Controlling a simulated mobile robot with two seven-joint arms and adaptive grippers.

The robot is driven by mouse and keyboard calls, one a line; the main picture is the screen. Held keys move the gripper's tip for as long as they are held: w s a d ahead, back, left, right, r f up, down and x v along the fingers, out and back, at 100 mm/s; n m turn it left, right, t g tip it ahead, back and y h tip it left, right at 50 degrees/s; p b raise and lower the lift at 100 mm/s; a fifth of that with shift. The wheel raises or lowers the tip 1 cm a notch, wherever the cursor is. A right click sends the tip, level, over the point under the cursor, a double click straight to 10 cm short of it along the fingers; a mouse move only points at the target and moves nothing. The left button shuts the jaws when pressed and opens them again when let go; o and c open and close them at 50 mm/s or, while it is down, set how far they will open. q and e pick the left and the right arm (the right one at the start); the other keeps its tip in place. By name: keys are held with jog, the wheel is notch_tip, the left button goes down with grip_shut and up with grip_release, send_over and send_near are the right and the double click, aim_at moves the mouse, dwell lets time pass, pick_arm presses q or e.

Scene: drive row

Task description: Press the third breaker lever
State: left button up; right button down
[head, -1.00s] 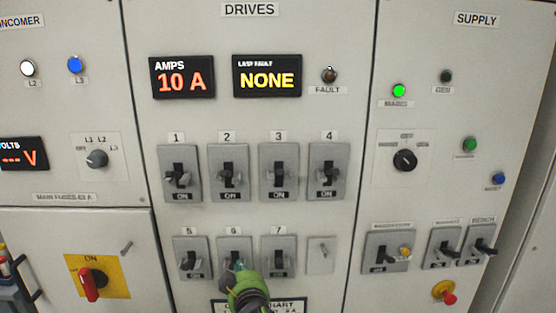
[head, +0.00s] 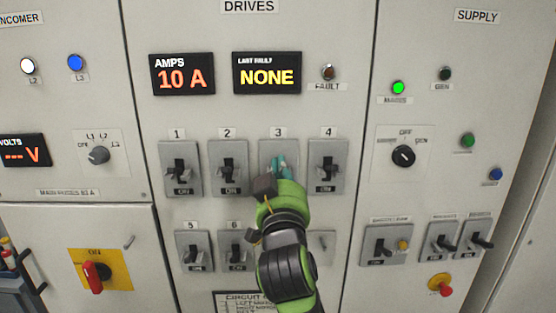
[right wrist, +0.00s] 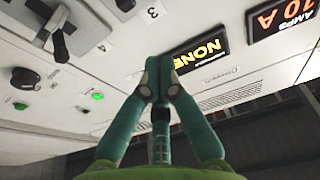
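The third breaker (head: 265,156), a grey plate under the label 3, is in the upper row of the DRIVES panel in the head view. My right gripper (head: 279,168) is in front of it and hides its lever and most of the plate. In the right wrist view, the teal fingers of my right gripper (right wrist: 158,68) are together at the tips, with nothing seen held. My left gripper is out of view.
Breaker 2 (head: 228,168) and breaker 4 (head: 327,167) flank the third closely. Breaker 6 (head: 235,250) is below left; my arm covers breaker 7. The displays (head: 267,74) above read 10 A and NONE. The fault lamp (head: 328,72) looks dark.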

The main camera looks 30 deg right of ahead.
jog(key=p+x, duration=0.1)
jog(key=x, duration=0.1)
jog(key=p+x, duration=0.1)
jog(key=x, duration=0.2)
jog(key=p+x, duration=0.1)
jog(key=x, duration=0.1)
jog(key=shift+w+d+r+p, duration=0.2)
jog(key=shift+w+r+p, duration=0.05)
jog(key=shift+r+p, duration=0.15)
jog(key=shift+w+d+f+p, duration=0.25)
jog(key=shift+w+f+p, duration=0.05)
jog(key=shift+w, duration=0.15)
jog(key=shift+s+a+f+p, duration=0.15)
jog(key=shift+s+f, duration=0.1)
jog(key=shift+f, duration=0.35)
jog(key=shift+s+a+f+p, duration=0.15)
jog(key=shift+s+f, duration=0.1)
jog(key=shift+f, duration=0.35)
jog(key=shift+s+a+f, duration=0.25)
jog(key=shift+s+f, duration=0.1)
jog(key=shift+f, duration=0.25)
